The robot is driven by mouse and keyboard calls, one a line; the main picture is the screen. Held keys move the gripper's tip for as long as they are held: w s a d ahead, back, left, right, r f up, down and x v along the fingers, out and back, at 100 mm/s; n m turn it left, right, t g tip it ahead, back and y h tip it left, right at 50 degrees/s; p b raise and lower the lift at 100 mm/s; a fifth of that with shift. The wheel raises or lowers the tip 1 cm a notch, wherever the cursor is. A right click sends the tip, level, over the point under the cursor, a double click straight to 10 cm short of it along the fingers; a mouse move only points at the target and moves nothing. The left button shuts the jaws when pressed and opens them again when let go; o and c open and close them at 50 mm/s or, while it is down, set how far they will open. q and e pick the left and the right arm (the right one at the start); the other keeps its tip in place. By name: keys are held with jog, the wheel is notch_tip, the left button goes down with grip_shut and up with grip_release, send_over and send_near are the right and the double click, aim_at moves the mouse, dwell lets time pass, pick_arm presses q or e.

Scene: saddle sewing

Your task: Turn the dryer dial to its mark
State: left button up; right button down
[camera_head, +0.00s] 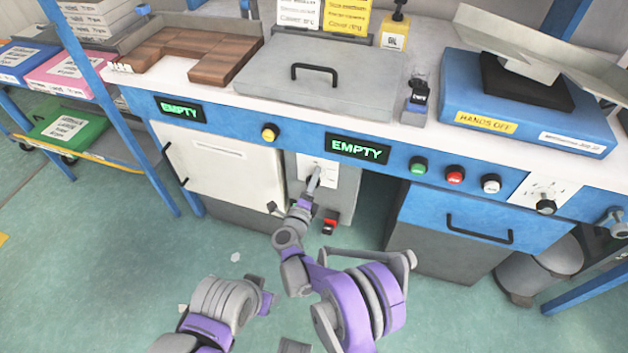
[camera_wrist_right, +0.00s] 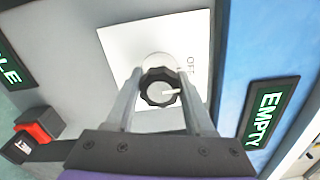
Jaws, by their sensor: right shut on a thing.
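The dryer dial (camera_wrist_right: 155,88) is a black fluted knob with a white pointer line. It sits on a white plate (camera_wrist_right: 118,42) on a grey panel, and the pointer lies toward the right of the wrist view. The word OFF is printed on the plate, turned sideways; I cannot make out another mark. My right gripper (camera_wrist_right: 160,84) is shut on the dial, one finger on each side. In the head view my right gripper (camera_head: 314,180) reaches the plate (camera_head: 309,164) and hides the dial. My left gripper does not show; only purple and grey arm links do.
A red switch (camera_head: 330,226) sits low beside the dial; it also shows in the wrist view (camera_wrist_right: 38,124). A white door (camera_head: 225,165) is left of the panel. An EMPTY display (camera_head: 358,150) and the worktop edge are above. A drawer handle (camera_head: 480,233) sticks out right.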

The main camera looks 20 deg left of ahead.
dwell(0.3)
jog(key=shift+c, duration=1.3)
grip_release()
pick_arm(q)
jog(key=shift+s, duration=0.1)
